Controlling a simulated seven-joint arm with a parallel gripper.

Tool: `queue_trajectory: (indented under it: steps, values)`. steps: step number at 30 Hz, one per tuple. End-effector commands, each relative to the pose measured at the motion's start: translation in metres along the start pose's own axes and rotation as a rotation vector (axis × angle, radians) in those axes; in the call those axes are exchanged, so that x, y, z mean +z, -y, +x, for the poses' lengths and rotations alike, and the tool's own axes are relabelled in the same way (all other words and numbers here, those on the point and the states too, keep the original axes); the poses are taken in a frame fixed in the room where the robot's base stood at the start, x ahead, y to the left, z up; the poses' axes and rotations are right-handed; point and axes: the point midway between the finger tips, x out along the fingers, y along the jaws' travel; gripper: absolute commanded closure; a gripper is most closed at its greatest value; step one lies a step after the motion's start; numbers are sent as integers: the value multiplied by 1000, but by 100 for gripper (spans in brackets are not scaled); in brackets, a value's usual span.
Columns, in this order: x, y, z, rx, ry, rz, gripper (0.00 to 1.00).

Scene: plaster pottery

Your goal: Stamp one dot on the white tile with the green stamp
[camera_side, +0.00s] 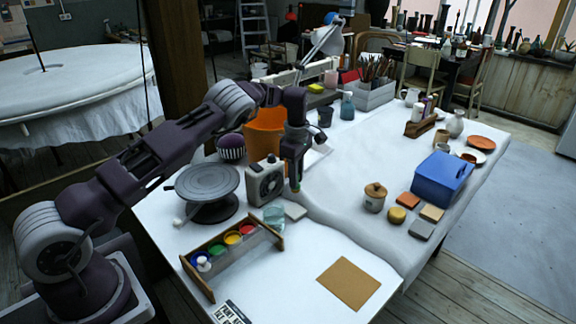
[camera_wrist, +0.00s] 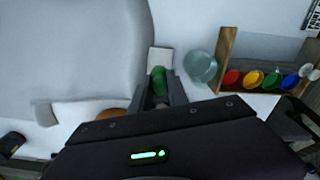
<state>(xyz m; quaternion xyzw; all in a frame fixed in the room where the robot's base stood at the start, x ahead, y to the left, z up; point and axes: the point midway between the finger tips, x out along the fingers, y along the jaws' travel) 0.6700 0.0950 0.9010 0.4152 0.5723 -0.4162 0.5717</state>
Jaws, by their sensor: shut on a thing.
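My gripper (camera_side: 295,184) is shut on the green stamp (camera_wrist: 158,80), which shows between the fingers in the wrist view. In the side view only a small green part of the stamp shows, low on the gripper. The white tile (camera_side: 295,211) lies flat on the white table, just below the gripper in the side view. In the wrist view the tile (camera_wrist: 160,58) shows just beyond the stamp, which covers part of its near edge. The stamp seems to be above the tile; I cannot tell the gap. I see no dot on the visible part of the tile.
A clear glass (camera_side: 273,216) stands beside the tile. A wooden rack (camera_side: 205,277) with coloured pots is at the front left. A grey boxy device (camera_side: 265,182) and a turntable (camera_side: 207,183) stand close by. A brown board (camera_side: 348,283) lies at the front, with clear table around it.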

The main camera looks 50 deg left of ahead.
Motion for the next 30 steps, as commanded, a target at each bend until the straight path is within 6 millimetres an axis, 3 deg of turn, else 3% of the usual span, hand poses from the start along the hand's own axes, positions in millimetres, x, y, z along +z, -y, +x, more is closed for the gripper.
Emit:
queue_trajectory:
  steps: [3,7,22,30]
  values:
    - [-1,1,26,-3,-1,-2,100]
    - [-1,0,47,0,-1,-1,100]
    - [-1,0,71,1,-1,-2,100]
    - [-1,0,73,2,0,-2,100]
